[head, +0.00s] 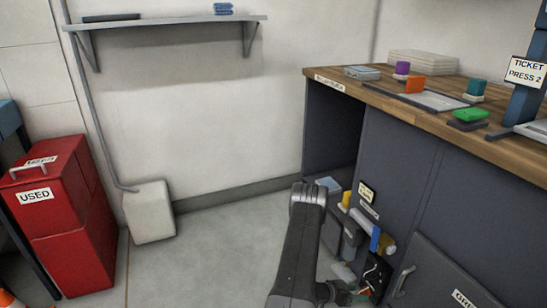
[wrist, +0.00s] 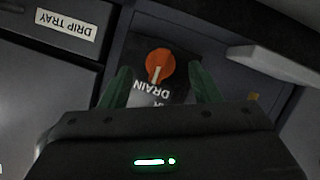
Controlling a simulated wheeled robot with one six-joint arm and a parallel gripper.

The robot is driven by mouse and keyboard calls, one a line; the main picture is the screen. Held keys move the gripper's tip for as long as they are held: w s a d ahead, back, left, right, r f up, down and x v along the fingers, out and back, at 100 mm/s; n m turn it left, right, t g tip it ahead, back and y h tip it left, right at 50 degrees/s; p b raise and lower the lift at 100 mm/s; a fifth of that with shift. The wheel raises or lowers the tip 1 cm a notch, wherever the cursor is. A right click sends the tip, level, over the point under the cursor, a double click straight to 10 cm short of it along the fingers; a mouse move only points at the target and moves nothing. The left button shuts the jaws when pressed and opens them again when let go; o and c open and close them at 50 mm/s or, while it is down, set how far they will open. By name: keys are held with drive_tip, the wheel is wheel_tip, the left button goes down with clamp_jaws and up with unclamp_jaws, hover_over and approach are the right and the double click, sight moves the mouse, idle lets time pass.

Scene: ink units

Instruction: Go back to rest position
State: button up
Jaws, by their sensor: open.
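My gripper (wrist: 163,80) is open, with its two green fingers apart and nothing held between them. An orange round knob (wrist: 161,62) with a pale bar shows between the fingertips in the wrist view, on a dark plate lettered DRAIN, partly hidden by my gripper. I cannot tell how far the fingertips are from the knob. In the head view my dark arm reaches down at the lower middle, beside the open bay under the bench; the gripper there is small and partly hidden.
A wooden-topped bench (head: 515,152) with dark cabinets fills the right. A DRIP TRAY front (wrist: 65,35) is left in the wrist view.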

drive_tip(key=shift+s+d+m+t+y, duration=0.15)
drive_tip(key=shift+m+t+y, duration=0.25)
drive_tip(key=shift+m, duration=0.4)
drive_tip(key=shift+s+a+m+t+y, duration=0.1)
drive_tip(key=shift+s+m+t+y, duration=0.1)
drive_tip(key=shift+m+t, duration=0.45)
drive_tip(key=shift+w+r, duration=0.1)
